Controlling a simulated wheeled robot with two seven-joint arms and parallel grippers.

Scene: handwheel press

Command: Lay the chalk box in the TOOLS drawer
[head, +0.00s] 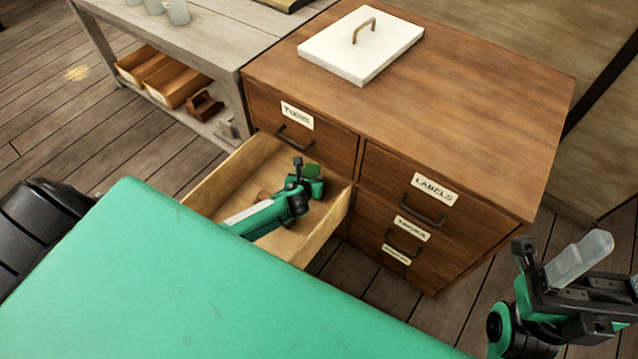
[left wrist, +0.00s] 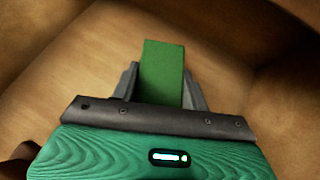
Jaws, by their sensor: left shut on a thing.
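The chalk box appears as a green block (head: 313,170); it also shows in the left wrist view (left wrist: 162,75), upright between the fingers. My left gripper (head: 304,178) is shut on it, inside the open drawer (head: 222,180). I cannot tell whether the box touches the drawer floor. The open drawer is the one below the shut top-left drawer; its front and any label are hidden behind my green body. The top-left drawer's label (head: 297,115) starts with T but is blurred. My right gripper (head: 562,268) is at the lower right, away from the cabinet; its jaw state is unclear.
The right-hand drawers (head: 420,205) are shut. A white panel with a handle (head: 362,45) lies on the cabinet top (head: 450,90). A grey bench (head: 215,40) stands at the left.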

